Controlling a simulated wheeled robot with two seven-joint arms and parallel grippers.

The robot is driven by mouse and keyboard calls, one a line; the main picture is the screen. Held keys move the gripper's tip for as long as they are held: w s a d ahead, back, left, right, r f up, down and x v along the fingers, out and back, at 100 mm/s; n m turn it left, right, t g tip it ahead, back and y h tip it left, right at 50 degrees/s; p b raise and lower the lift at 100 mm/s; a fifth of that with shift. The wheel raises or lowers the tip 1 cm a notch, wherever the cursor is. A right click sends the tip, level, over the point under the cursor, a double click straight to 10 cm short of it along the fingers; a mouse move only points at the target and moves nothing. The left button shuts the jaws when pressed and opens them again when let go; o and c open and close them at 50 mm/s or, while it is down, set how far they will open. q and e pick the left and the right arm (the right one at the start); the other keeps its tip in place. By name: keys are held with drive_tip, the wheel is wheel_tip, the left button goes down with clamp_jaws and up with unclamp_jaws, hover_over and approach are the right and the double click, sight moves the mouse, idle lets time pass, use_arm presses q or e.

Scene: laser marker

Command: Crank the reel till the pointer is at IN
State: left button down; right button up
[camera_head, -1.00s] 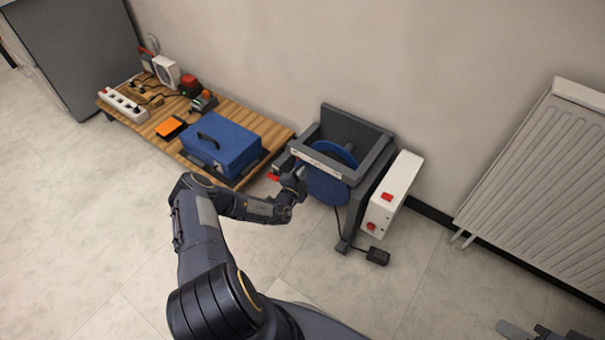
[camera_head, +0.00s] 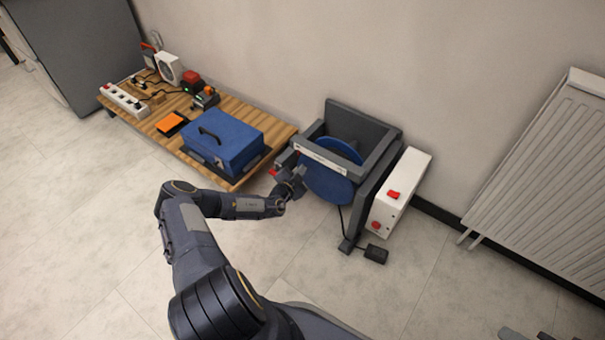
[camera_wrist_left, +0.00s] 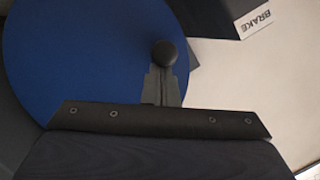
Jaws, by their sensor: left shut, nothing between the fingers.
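The reel is a blue disc (camera_head: 327,184) in a dark grey frame (camera_head: 377,165) on the floor by the wall. A white strip (camera_head: 320,159) lies on the frame's top front bar; its marks and any pointer are too small to read. My left gripper (camera_head: 297,186) is at the reel's left front side. In the left wrist view its fingers (camera_wrist_left: 162,86) are shut and empty, in front of the disc. A round dark knob (camera_wrist_left: 164,53) shows right at the fingertips; whether they touch it is unclear. Something grey at the bottom right edge may be my right gripper (camera_head: 512,333).
A small red part (camera_head: 272,171) shows left of the reel. A BRAKE label (camera_wrist_left: 256,20) is in the wrist view. A white box with red buttons (camera_head: 402,190) and a black pedal (camera_head: 376,254) stand right. A low wooden table (camera_head: 150,128) holds a blue case (camera_head: 222,142).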

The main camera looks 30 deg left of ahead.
use_arm(q)
drive_tip(key=shift+a+f+n+b, duration=0.35)
drive_tip(key=shift+f+n+b, duration=0.1)
drive_tip(key=shift+f, duration=0.35)
drive_tip(key=r+p, duration=0.1)
drive_tip(key=d+r+p, duration=0.1)
drive_tip(key=r+p, duration=0.2)
drive_tip(key=shift+d+r+p, duration=0.25)
drive_tip(key=shift+d+p, duration=0.1)
drive_tip(key=a+p+v, duration=0.1)
drive_tip(key=p+v, duration=0.1)
drive_tip(key=v, duration=0.7)
drive_tip(key=shift+s+d+f+p, duration=0.2)
drive_tip(key=shift+s+d+p, duration=0.2)
drive_tip(key=shift+s, duration=0.1)
